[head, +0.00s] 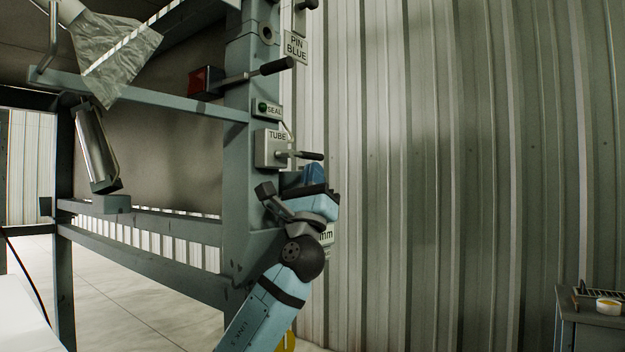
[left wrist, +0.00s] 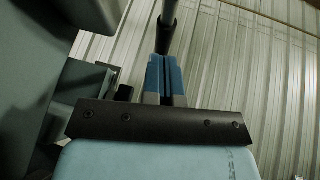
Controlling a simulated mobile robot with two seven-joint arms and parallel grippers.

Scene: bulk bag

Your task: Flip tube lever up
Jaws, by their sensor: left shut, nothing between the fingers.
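The tube lever (head: 311,156) has a black handle on a metal shaft. It sticks out to the right, about level, from a grey box labelled TUBE (head: 268,148) on the frame's post. My left gripper (head: 313,168) is just below the handle, with its blue fingers pointing up. In the left wrist view the fingers (left wrist: 165,62) are shut and empty, and the dark lever handle (left wrist: 167,36) shows just beyond their tips. I cannot tell whether the tips touch the handle. My right gripper is not in view.
A green SEAL button (head: 263,107) and another black-handled lever (head: 276,66) sit above on the same blue-grey post (head: 238,180). A clear plastic bag (head: 112,50) hangs at upper left. A small table (head: 590,322) stands far right. Space right of the post is open before the corrugated wall.

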